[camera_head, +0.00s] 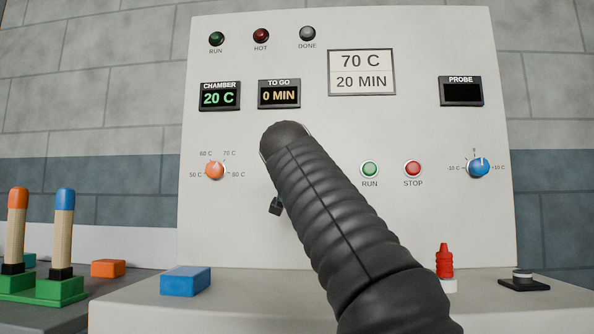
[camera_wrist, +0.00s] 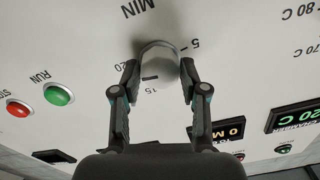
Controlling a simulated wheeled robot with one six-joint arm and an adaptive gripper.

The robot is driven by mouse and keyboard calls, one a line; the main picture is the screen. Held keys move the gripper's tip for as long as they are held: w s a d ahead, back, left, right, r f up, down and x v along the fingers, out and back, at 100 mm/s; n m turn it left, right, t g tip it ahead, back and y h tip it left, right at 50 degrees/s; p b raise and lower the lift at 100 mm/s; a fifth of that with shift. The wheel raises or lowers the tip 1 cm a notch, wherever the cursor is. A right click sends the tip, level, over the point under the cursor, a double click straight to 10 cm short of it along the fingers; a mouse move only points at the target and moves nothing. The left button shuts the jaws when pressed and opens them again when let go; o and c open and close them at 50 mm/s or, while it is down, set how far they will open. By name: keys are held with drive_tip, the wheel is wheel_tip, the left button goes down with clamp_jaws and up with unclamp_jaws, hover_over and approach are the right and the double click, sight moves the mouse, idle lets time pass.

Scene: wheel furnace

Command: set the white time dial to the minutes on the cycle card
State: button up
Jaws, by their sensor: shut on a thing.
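The cycle card (camera_head: 361,72) on the white panel reads 70 C and 20 MIN. The white time dial (camera_wrist: 158,60) shows in the wrist view, with printed marks 5, 15 and 20 and the word MIN around it. My gripper (camera_wrist: 159,70) is at the panel, one finger on each side of the dial, shut on it. I cannot make out where the dial points. In the head view my dark arm hides the dial and nearly all of the gripper. The TO GO display (camera_head: 279,95) reads 0 MIN.
The orange temperature dial (camera_head: 215,170) is left of my arm. The green RUN button (camera_head: 370,169), red STOP button (camera_head: 413,169) and blue dial (camera_head: 478,167) are right. A blue block (camera_head: 186,281) and a red bottle-like object (camera_head: 444,262) stand on the ledge below.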

drive_tip(key=shift+m, duration=0.5)
drive_tip(key=o, duration=1.1)
drive_tip(key=s, duration=1.2)
drive_tip(key=shift+a, duration=0.25)
